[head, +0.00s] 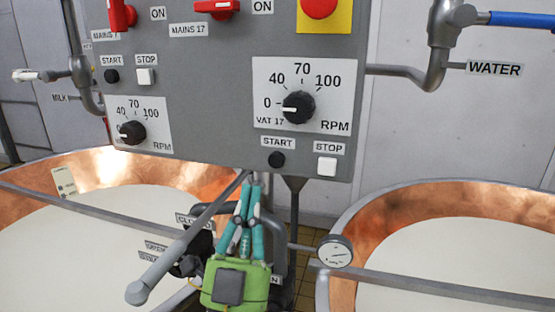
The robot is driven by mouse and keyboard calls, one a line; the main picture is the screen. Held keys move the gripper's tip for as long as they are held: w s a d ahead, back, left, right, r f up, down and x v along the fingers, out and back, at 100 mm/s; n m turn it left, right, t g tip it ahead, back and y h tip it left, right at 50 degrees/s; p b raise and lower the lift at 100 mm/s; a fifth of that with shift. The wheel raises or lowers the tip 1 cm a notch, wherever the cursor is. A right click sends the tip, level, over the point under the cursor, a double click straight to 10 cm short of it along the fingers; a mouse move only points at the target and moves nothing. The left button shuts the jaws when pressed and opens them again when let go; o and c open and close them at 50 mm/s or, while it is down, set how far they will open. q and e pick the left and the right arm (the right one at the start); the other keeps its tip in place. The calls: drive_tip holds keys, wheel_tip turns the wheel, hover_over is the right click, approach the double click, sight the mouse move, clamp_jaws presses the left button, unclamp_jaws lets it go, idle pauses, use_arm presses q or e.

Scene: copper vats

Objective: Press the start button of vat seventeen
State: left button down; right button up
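The control panel (215,110) fills the upper middle of the head view. The vat seventeen start button (276,160) is a round black button under a START label, below the dial plate marked VAT 17. The white square stop button (327,166) is to its right. My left gripper (252,187), with a green body and teal fingers, points up toward the panel's lower edge. Its fingertips are close together with nothing visible between them. They appear just below and left of the start button; I cannot tell their depth. My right gripper is not in view.
The VAT 17 speed knob (298,107) points at 0. A red MAINS 17 switch (217,7) and a red emergency button (319,7) are above. Another black start button (111,76) is at left. Copper vats (447,201) stand on both sides; a gauge (335,251) is below.

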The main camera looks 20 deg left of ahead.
sight(276, 160)
use_arm(q)
drive_tip(key=w, duration=0.9)
drive_tip(key=shift+d+b, duration=0.15)
drive_tip(key=shift+b, duration=0.3)
idle(1.2)
drive_tip(key=shift+w+b, duration=0.3)
drive_tip(key=shift+w, duration=0.1)
